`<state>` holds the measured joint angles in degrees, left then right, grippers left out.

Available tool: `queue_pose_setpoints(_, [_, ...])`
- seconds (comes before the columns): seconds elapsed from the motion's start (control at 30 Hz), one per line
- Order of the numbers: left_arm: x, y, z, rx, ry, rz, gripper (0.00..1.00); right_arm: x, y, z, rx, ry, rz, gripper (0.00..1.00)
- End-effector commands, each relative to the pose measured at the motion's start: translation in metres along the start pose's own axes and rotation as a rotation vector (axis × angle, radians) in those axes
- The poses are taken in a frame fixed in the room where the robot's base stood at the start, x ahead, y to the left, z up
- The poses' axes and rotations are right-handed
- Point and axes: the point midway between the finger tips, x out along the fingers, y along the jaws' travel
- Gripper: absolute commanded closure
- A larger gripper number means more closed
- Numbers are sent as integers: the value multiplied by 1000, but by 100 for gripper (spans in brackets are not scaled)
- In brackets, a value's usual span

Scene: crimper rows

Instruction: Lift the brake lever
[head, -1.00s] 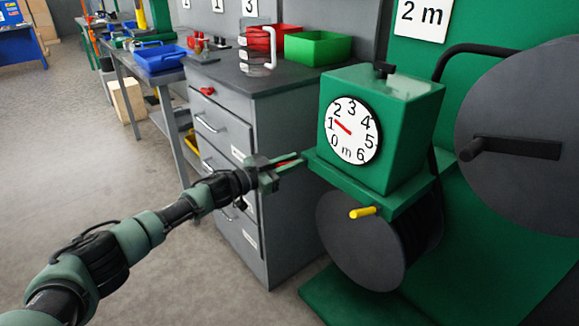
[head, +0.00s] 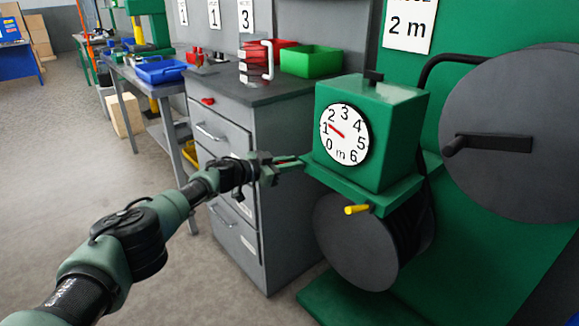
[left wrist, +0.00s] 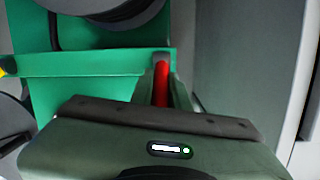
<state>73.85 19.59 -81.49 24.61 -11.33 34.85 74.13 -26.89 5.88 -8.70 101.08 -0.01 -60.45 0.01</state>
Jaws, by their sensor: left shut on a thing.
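The red brake lever (left wrist: 161,85) sticks out from the green shelf of the measuring machine and lies between my left gripper's fingers in the left wrist view. My left gripper (head: 287,162) is shut on it beside the left end of the shelf (head: 350,186). In the head view the fingers mostly hide the lever. Above the shelf stands a green box with a round dial (head: 341,134); its red needle points between 1 and 2. My right gripper is out of view.
A yellow handle (head: 357,209) and a dark reel (head: 352,243) sit below the shelf. A big grey disc with a crank (head: 487,143) is at the right. A grey drawer cabinet (head: 230,190) stands close behind my left gripper. Open floor lies at left.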

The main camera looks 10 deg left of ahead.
Motion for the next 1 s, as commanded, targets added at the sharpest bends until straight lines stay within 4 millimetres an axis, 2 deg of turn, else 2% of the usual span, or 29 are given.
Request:
queue_pose_setpoints(0.37, [0, 0, 0, 1, -2, 1, 100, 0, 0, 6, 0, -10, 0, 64])
queue_pose_setpoints(0.4, [0, 0, 0, 1, -2, 1, 81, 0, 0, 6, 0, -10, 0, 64])
queue_pose_setpoints(0.47, [0, 0, 0, 0, -2, 1, 64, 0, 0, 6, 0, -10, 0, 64])
queue_pose_setpoints(0.5, [0, 0, 0, 0, -2, 1, 62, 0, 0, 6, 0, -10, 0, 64])
queue_pose_setpoints(0.83, [0, 0, -1, 0, -1, 1, 62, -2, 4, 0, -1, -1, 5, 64])
queue_pose_setpoints(1.0, [-4, -1, -4, 0, -2, 2, 62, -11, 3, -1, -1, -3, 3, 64])
